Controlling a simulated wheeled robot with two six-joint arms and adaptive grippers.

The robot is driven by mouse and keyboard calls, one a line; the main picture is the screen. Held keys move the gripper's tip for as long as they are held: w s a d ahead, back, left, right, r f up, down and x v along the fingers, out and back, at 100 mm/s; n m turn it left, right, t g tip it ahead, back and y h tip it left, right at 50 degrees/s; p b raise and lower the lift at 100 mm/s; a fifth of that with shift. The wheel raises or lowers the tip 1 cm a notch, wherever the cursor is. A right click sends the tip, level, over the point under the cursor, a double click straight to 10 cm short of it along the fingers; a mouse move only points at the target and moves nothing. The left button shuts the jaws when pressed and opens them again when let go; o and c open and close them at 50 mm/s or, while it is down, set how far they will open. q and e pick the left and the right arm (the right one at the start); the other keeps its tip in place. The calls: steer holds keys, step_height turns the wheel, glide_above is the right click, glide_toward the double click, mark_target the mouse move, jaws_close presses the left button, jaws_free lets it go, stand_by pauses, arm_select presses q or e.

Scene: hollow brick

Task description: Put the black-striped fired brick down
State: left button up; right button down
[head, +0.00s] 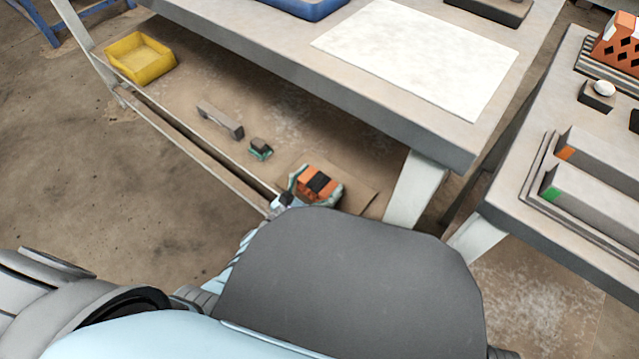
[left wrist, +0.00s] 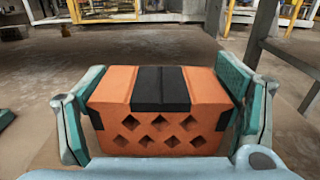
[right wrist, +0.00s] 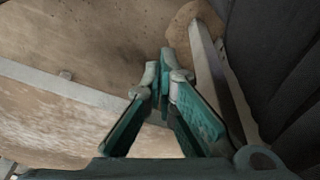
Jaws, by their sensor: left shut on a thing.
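The black-striped fired brick (head: 318,183) is orange with a black band across its middle, and one face has diamond-shaped holes. In the left wrist view the brick (left wrist: 166,110) sits level between the teal pads of my left gripper (left wrist: 162,105), which is shut on its two ends. In the head view it shows over a flat brown board (head: 357,193) on the low level under the long table. Its underside is hidden, so I cannot tell whether it touches the board. My right gripper (right wrist: 160,75) appears empty, its fingertips close together; whether they meet is unclear.
On the low level lie a small dark and teal block (head: 260,149), a grey bar (head: 220,120) and a yellow bin (head: 140,59). The long table's edge (head: 330,100) and a pale leg (head: 415,190) stand close to the brick. A second table (head: 545,225) is at the right.

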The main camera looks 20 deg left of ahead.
arm_select(q)
steer(key=o, duration=1.5)
steer(key=p+v, duration=0.3)
steer(key=v, duration=0.9)
steer(key=s+a+f+n+g+y, duration=0.2)
steer(key=a+f+n+g+y, duration=0.4)
steer(key=n, duration=1.4)
steer(key=s+f+n+g, duration=0.2)
steer(key=s+n, duration=0.2)
steer(key=n, duration=0.2)
steer(key=s+f+n+g, duration=0.2)
steer(key=s+n+g, duration=0.1)
steer(key=s+n, duration=0.2)
steer(key=s+f+n+g+y, duration=0.1)
steer(key=s+f+n+g, duration=0.1)
steer(key=s+n, duration=0.3)
steer(key=shift+s+d+f+n, duration=0.1)
steer(key=shift+n, duration=0.95)
steer(key=shift+f+n, duration=0.1)
steer(key=shift+n, duration=0.95)
arm_select(e)
step_height(320, 180, down, 6)
steer(key=shift+w+d, duration=0.3)
